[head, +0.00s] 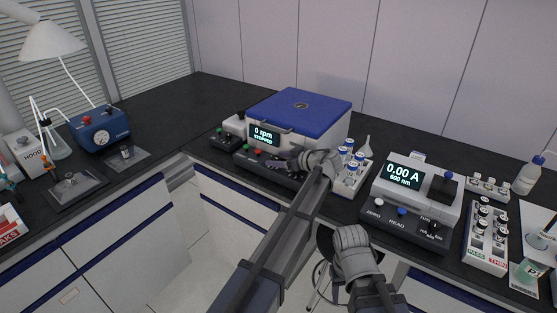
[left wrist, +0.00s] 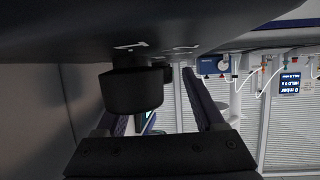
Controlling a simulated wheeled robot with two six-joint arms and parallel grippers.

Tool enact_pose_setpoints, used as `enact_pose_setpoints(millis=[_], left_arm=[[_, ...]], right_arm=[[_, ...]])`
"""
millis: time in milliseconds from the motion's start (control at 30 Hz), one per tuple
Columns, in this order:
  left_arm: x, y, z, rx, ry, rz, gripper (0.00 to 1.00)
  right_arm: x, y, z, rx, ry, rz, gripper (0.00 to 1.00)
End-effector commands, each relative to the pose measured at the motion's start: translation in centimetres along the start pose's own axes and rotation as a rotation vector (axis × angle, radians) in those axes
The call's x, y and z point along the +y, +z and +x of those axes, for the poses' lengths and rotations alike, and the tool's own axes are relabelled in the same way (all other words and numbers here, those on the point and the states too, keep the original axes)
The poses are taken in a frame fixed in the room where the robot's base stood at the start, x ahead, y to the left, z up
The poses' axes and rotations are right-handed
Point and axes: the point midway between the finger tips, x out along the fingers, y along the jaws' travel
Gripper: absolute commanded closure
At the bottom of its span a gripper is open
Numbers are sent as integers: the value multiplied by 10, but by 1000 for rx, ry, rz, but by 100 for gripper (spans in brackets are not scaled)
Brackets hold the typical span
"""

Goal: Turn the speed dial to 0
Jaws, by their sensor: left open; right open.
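The centrifuge (head: 262,130) has a white body, a blue lid and a display (head: 265,135) reading 0 rpm, STOPPED. Its dark front control panel (head: 240,157) has small coloured buttons at its left. My left gripper (head: 280,161) is open over the right part of this panel and hides what is under it. In the left wrist view, a round black knob (left wrist: 132,90) projects from a dark labelled surface, close to the open fingers; I cannot tell whether they touch it. It is likely the speed dial, but its setting cannot be read. My right arm shows at lower centre, its fingers out of sight.
A white rack of blue-capped vials (head: 349,171) stands just right of my left wrist. Further right is a photometer (head: 414,195) reading 0.00 A, with its own black knob (head: 434,228). A blue pump box (head: 100,130) stands far left. Bare black bench lies behind the centrifuge.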

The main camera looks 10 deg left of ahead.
Motion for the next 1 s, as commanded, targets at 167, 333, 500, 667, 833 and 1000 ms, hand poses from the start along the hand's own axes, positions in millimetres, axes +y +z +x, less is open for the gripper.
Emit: enact_pose_setpoints(millis=[167,333,500,667,833,1000], left_arm=[[0,-2,-14,0,2,1,30],[0,-3,-44,0,3,1,30],[0,-2,-66,0,2,1,30],[0,0,-77,0,1,0,30],[0,0,-78,0,0,0,30],[0,0,-78,0,0,0,30]], right_arm=[[1,0,-7,0,0,0,50],[2,1,-19,0,0,0,50],[3,2,-27,0,0,0,50],[3,2,-30,0,0,0,50],[3,2,-30,0,0,0,50],[3,2,-30,0,0,0,50]])
